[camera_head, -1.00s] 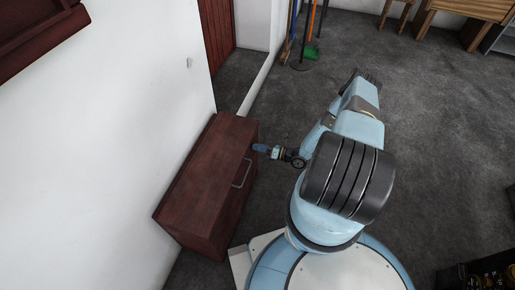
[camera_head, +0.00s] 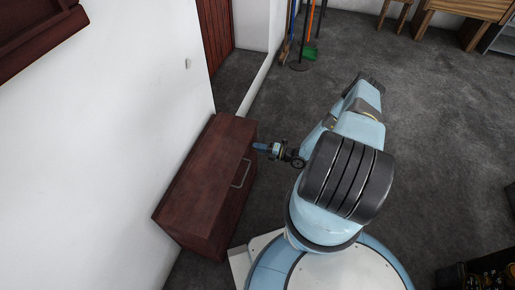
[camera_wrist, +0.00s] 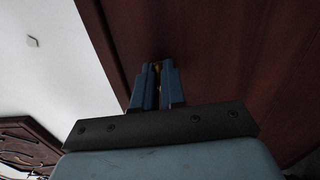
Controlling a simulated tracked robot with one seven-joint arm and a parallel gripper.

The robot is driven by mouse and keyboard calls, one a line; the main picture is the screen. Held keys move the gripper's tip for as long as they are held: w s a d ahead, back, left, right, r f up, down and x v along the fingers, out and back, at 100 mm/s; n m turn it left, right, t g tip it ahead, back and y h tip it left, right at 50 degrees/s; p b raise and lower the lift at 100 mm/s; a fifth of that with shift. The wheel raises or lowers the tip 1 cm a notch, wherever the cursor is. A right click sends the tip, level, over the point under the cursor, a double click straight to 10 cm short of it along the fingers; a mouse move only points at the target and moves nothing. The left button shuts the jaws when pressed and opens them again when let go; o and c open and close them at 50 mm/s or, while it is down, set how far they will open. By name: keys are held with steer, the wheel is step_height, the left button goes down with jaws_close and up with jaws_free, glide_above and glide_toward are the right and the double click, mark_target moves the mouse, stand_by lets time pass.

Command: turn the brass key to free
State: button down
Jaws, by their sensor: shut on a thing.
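The brass key (camera_wrist: 157,68) shows as a small gold-coloured piece between my fingers in the wrist view. My gripper (camera_wrist: 157,85) is shut on it, close against the dark red wooden front of the cabinet (camera_wrist: 215,50). The fingers hide most of the key, so its angle is hard to tell. In the head view my gripper (camera_head: 258,147) is at the upper right end of the cabinet (camera_head: 200,180), by its front face. The key cannot be made out there. A metal handle (camera_head: 241,173) is on the cabinet front, below my gripper in the picture.
The cabinet stands against a white wall (camera_head: 120,130). A dark red wooden piece (camera_head: 40,30) hangs on the wall at upper left. Brooms (camera_head: 308,45) stand at the back. A wooden table (camera_head: 465,15) is at upper right. The grey floor (camera_head: 430,130) to the right is open.

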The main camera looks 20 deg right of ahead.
steer(key=shift+w+a+m, duration=0.15)
steer(key=shift+w+m, duration=0.05)
steer(key=shift+m, duration=0.2)
steer(key=c, duration=1.2)
jaws_free()
steer(key=shift+s, duration=0.1)
steer(key=v, duration=1.3)
steer(key=shift+s+d, duration=0.2)
steer(key=shift+d, duration=0.15)
steer(key=shift+f, duration=0.1)
